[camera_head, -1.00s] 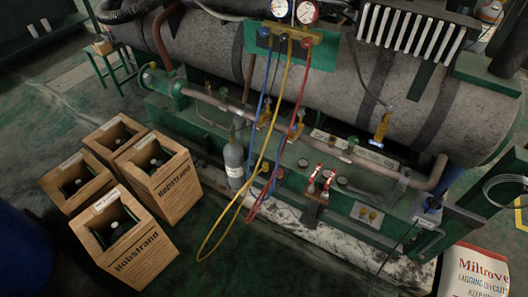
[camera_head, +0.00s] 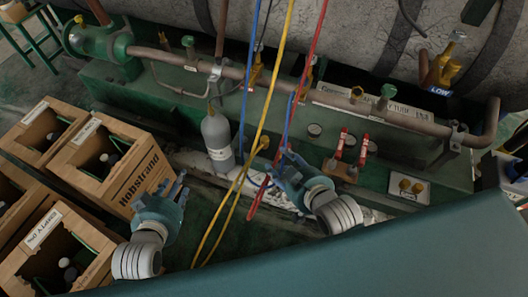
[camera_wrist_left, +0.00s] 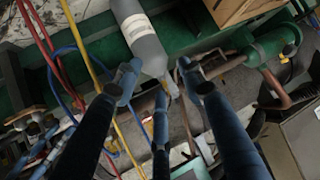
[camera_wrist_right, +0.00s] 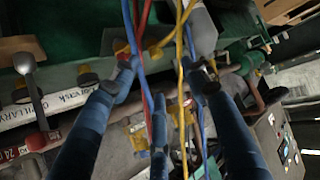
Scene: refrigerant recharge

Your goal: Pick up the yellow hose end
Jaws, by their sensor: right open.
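The yellow hose (camera_head: 263,105) hangs from the top of the head view, dips in a loop near the floor and rises again to its end (camera_head: 264,144), beside the green skid. In the right wrist view the yellow hose (camera_wrist_right: 182,85) runs between or behind my spread fingers; I cannot tell the depth. My right gripper (camera_head: 284,160) is open and empty, just right of the hose end, near the blue and red hoses. My left gripper (camera_head: 176,188) has spread fingers, is open and empty, and is left of the hose loop, beside a wooden crate.
A blue hose (camera_head: 247,80) and a red hose (camera_head: 311,50) hang close to the yellow one. A grey cylinder (camera_head: 217,140) stands left of them. Wooden crates (camera_head: 113,165) fill the left. Pipes and brass valves (camera_head: 357,95) line the green skid (camera_head: 290,120).

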